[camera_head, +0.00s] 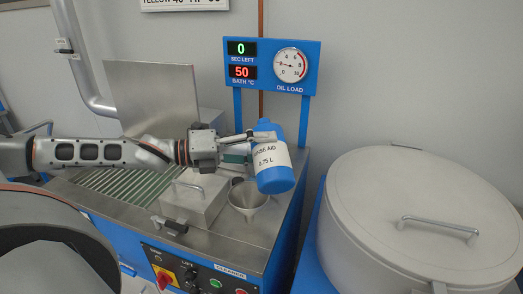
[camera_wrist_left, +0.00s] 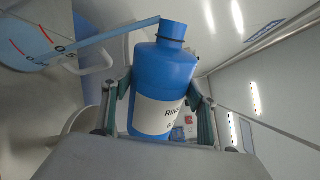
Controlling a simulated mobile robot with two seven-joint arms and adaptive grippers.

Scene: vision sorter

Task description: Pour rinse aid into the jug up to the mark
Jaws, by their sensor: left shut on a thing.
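A blue bottle (camera_head: 274,182) labelled RINSE AID 0.75 L is held above the machine top, label facing the head camera. My left gripper (camera_head: 262,142) is shut around it; in the left wrist view its fingers flank the bottle (camera_wrist_left: 165,70), whose mouth is uncapped. At that view's upper left is a pale blue shape (camera_wrist_left: 25,45) with red marks and dark figures beside a pale loop; it looks like the jug, cut by the frame. A thin blue strip joins it and the bottle mouth; I cannot tell whether it is liquid. My right gripper is out of view.
A grey funnel-like cone (camera_head: 247,197) stands below the bottle, beside a metal box with a handle (camera_head: 190,203). A blue panel (camera_head: 256,46) shows 0 seconds, 50 degrees and an oil dial. A large lidded drum (camera_head: 420,210) stands right.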

